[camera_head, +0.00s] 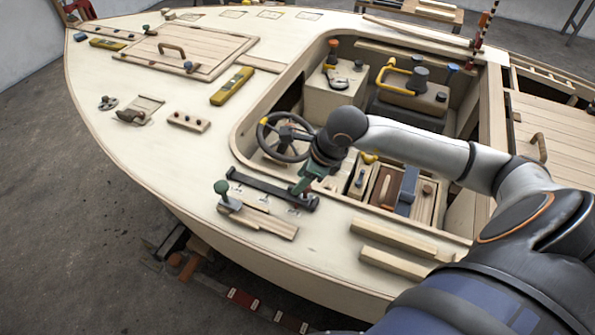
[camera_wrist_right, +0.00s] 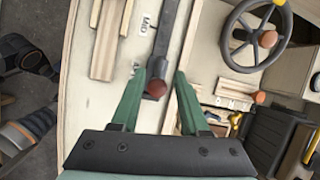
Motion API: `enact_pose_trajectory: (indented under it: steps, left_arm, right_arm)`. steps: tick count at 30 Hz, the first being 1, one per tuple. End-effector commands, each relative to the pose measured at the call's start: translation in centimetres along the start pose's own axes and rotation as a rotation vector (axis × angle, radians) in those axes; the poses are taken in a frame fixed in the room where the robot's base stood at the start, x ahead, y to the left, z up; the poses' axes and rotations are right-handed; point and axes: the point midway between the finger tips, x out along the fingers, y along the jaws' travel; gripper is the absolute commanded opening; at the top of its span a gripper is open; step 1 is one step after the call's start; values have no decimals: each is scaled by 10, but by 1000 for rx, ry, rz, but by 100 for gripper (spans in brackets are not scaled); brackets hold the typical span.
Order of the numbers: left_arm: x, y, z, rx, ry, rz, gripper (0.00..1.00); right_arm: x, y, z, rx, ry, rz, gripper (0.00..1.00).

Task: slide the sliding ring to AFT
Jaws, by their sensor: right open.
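A dark rail (camera_head: 262,187) lies along the side deck, with small white labels beside it. In the right wrist view the rail (camera_wrist_right: 168,30) runs away from me past a label reading MID (camera_wrist_right: 145,24). A dark block with a round reddish-brown knob (camera_wrist_right: 155,88), which looks like the sliding ring, is at the rail's near part. My left gripper is not in view.
A steering wheel (camera_head: 286,137) stands close behind my right gripper. Wooden strips (camera_head: 395,262) lie on the deck to the right. The cockpit opening holds a black box with a yellow handle (camera_head: 398,75).

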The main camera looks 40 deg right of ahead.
Motion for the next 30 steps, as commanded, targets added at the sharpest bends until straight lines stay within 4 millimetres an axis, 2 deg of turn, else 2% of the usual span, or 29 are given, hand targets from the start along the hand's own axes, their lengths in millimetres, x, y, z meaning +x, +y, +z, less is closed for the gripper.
enact_pose_trajectory:
  steps: [1, 6, 12, 18, 30]
  left_arm:
    - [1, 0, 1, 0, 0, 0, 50]
    - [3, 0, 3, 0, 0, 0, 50]
    - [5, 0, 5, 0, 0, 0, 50]
    - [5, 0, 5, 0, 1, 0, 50]
    - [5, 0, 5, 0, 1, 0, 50]
  right_arm:
    - [-12, -2, 0, -3, 0, -6, 45]
    - [-50, -1, -1, -3, 1, -7, 45]
    - [-80, -1, -1, 0, 2, -3, 45]
    - [-91, 0, -1, 0, 3, -1, 45]
    - [-91, 0, -1, 1, 2, 0, 45]
